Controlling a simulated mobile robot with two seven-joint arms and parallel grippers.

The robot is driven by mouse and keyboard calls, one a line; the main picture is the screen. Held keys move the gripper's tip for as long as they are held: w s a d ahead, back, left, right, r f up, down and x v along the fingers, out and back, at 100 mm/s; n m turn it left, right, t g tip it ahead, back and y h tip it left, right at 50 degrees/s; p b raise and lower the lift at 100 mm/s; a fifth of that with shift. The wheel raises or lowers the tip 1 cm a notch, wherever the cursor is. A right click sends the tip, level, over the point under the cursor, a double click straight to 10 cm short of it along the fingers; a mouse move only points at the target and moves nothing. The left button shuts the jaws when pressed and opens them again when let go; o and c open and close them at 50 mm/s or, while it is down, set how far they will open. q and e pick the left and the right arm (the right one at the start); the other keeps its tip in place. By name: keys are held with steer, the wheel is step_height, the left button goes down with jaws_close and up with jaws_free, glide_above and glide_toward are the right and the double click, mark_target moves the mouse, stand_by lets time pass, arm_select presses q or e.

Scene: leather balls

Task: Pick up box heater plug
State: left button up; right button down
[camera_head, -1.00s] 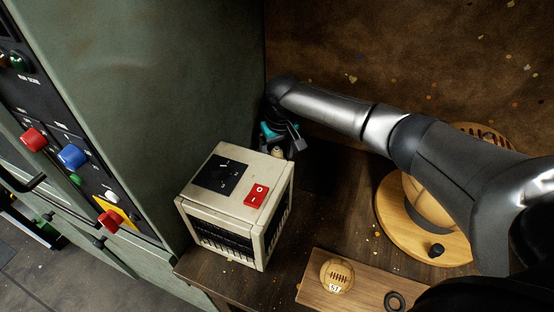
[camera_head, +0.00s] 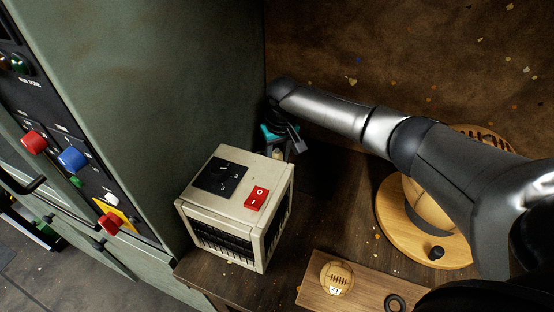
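The box heater (camera_head: 228,208) is a cream box with a black dial panel, a red switch and dark grilles, standing on the wooden table beside the green cabinet. My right arm comes in from the right and reaches behind the heater. Its gripper (camera_head: 281,144), dark with teal parts, points down at the heater's back corner. A small pale piece (camera_head: 277,154), perhaps the plug, shows right below the gripper; the heater partly hides it. I cannot tell whether the fingers are closed on it. My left gripper is not in view.
The green cabinet (camera_head: 150,90) with knobs and buttons rises on the left. A small leather ball (camera_head: 337,278) sits on a wooden board (camera_head: 316,292) at the front. A larger ball on a round wooden stand (camera_head: 393,225) is partly hidden by my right arm.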

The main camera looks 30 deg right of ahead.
step_height(320, 180, up, 20)
steer(key=p, duration=0.3)
glide_above(277, 151)
steer(key=shift+f, duration=4.1)
steer(key=shift+f+b, duration=0.6)
steer(key=shift+f, duration=2.1)
